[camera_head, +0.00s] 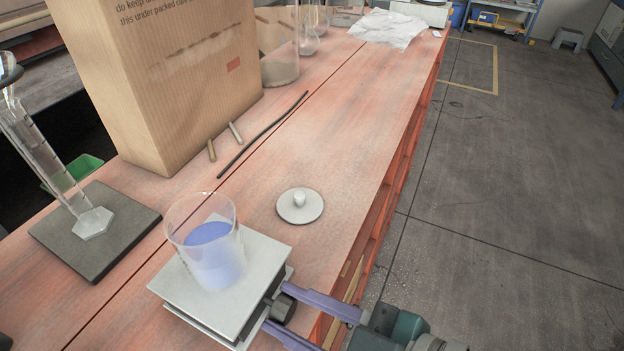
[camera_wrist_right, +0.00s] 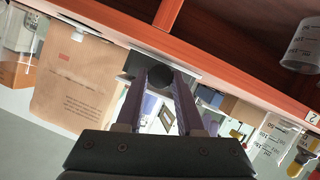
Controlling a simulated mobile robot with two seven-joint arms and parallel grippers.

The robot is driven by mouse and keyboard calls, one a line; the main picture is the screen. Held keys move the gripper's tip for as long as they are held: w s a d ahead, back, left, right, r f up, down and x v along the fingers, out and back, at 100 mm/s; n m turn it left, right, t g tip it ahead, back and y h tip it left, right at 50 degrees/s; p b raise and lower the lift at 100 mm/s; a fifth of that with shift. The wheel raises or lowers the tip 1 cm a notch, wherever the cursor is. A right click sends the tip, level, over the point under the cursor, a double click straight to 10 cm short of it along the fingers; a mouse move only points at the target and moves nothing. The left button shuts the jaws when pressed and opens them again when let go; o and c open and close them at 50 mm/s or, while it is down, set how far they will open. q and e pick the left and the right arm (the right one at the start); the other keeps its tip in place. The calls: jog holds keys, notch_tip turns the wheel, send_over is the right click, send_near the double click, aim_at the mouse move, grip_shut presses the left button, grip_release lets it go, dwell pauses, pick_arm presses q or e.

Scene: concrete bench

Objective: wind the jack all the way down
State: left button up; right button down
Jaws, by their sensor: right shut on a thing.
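The jack (camera_head: 222,277) is a small grey lab jack with a square plate, near the front of the reddish bench. Its top plate sits close above a lower plate, with a narrow gap between. A clear beaker (camera_head: 208,243) with blue liquid stands upright on the plate. The jack's dark round knob (camera_head: 283,308) faces right, towards the bench edge. My right gripper (camera_head: 277,306) comes from the lower right, its purple fingers shut on the knob. In the wrist view the dark knob (camera_wrist_right: 153,74) sits between the fingertips. My left gripper is not in view.
A white disc with a small knob (camera_head: 300,206) lies behind the jack. A glass cylinder (camera_head: 50,165) stands on a dark mat at left. A tall cardboard box (camera_head: 170,90), a thin dark rod (camera_head: 262,135) and two short pegs lie beyond. The bench's right side is mostly clear.

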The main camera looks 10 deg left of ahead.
dwell(0.3)
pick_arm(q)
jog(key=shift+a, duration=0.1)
pick_arm(e)
jog(key=c, duration=0.5)
grip_release()
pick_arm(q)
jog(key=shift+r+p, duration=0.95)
pick_arm(e)
jog(key=v, duration=1)
